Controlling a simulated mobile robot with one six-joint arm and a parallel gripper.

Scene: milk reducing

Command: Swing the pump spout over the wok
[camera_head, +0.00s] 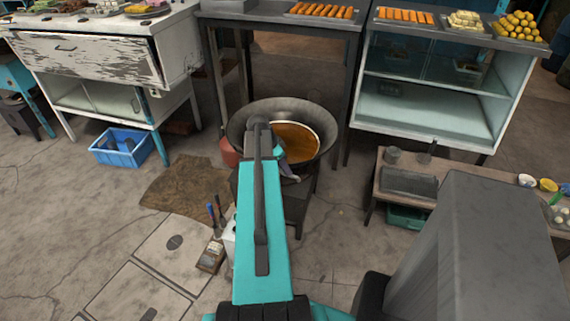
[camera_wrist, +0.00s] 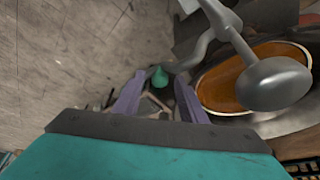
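The wok (camera_head: 240,118) is wide and dark grey, with orange-brown liquid in it, beyond my arm in the head view. In the wrist view the liquid (camera_wrist: 220,85) shows at the right. A grey metal pipe with a rounded end, which looks like the pump spout (camera_wrist: 272,84), appears in front of the liquid there. Its height above the wok is unclear. My gripper (camera_wrist: 157,88) is open, its two fingers apart with a small green knob-like thing (camera_wrist: 160,77) seen between them; I cannot tell whether they touch it. In the head view my arm hides most of the gripper and pump.
A dark stand (camera_head: 298,195) is below the wok. A blue crate (camera_head: 122,147) and a brown mat (camera_head: 185,183) are on the floor at left. A low bench (camera_head: 376,187) stands at right. Counters with food trays line the back. Floor at left front is mostly clear.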

